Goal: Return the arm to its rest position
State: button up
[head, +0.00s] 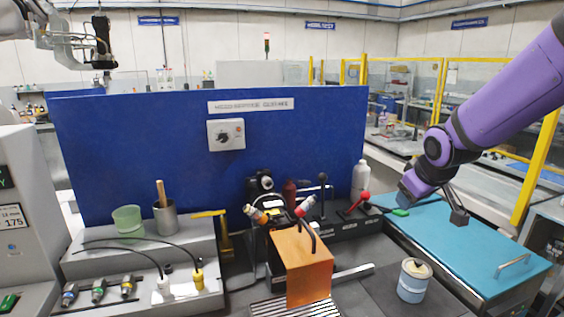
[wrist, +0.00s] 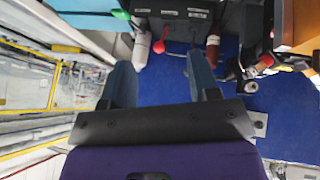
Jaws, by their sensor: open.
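My gripper (head: 432,205) is at the end of my purple arm, on the right side of the head view. It hangs over the left part of a blue-topped bench, to the right of the red-handled lever. In the wrist view its two blue-grey fingers (wrist: 162,85) are spread apart. Nothing is held between them; the blue panel shows through the gap. I cannot tell the exact height of the fingertips above the bench.
The blue-topped bench (head: 475,250) has a metal handle on its right. Left of my gripper are a red-handled lever (head: 360,199), a white bottle (head: 360,180) and an orange block (head: 302,265). A pale blue can (head: 413,283) stands in front. A blue panel (head: 130,150) rises behind.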

jog(key=s+r+m, duration=0.2)
jog(key=s+r, duration=0.2)
jog(key=s, duration=0.9)
jog(key=s+r+m+g, duration=0.1)
jog(key=s+r+m, duration=0.2)
jog(key=s, duration=1)
notch_tip(320, 180, up, 2)
jog(key=shift+s+d+r, duration=0.2)
jog(key=shift+s+d, duration=0.05)
jog(key=shift+s, duration=0.05)
jog(key=shift+c, duration=0.3)
